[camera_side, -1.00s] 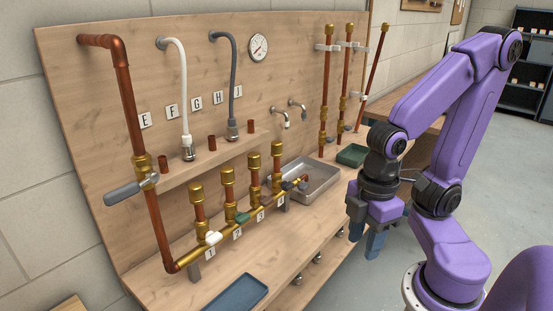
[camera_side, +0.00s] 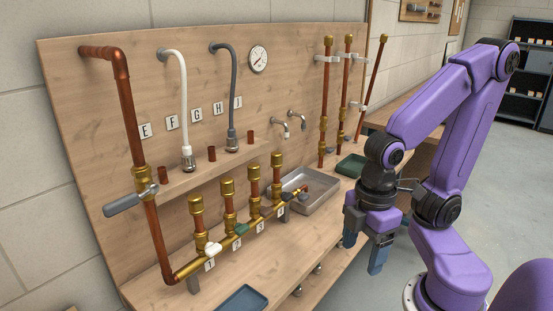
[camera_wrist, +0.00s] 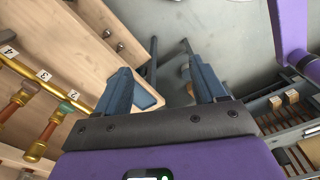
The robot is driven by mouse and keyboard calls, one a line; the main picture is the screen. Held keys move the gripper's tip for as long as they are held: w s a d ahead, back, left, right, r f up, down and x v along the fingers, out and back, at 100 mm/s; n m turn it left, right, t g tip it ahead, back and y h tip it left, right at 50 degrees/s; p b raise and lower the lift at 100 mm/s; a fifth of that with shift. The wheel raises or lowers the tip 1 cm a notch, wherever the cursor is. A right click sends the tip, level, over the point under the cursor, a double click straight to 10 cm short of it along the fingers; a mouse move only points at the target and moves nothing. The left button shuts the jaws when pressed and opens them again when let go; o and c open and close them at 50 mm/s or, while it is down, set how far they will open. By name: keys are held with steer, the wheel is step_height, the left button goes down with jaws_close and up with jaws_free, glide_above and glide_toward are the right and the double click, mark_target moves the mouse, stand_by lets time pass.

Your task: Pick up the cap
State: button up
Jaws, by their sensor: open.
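Several brass caps top the short copper risers on the brass manifold: one over label 1 (camera_side: 196,203), one over label 2 (camera_side: 227,185), one over label 3 (camera_side: 253,172) and one over label 4 (camera_side: 277,159). Which one is the task's cap cannot be told. My gripper (camera_side: 363,250) is open and empty, fingers pointing down, to the right of the bench's front edge and apart from the caps. In the wrist view my gripper (camera_wrist: 164,78) has nothing between its fingers; a brass cap (camera_wrist: 36,152) shows at lower left.
A grey metal tray (camera_side: 318,200) and a green tray (camera_side: 350,164) stand right of the manifold. A blue tray (camera_side: 242,299) lies at the front of the bench. A lever valve (camera_side: 124,204) sticks out at left. Tall copper pipes (camera_side: 345,90) stand at the back.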

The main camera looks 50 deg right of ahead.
steer(key=w+a+r+n+t, duration=0.15)
steer(key=w+r+n, duration=0.25)
steer(key=w, duration=0.6)
step_height(320, 180, up, 12)
steer(key=n+t+h, duration=0.2)
steer(key=n+h, duration=0.2)
steer(key=n, duration=0.6)
glide_above(277, 153)
steer(key=s+a, duration=0.4)
steer(key=shift+g, duration=0.25)
steer(key=x, duration=1.1)
steer(key=shift+a+f, duration=0.25)
steer(key=shift+a+x, duration=0.2)
steer(key=shift+x, duration=2.85)
steer(key=shift+s, duration=0.1)
steer(key=c, duration=1.2)
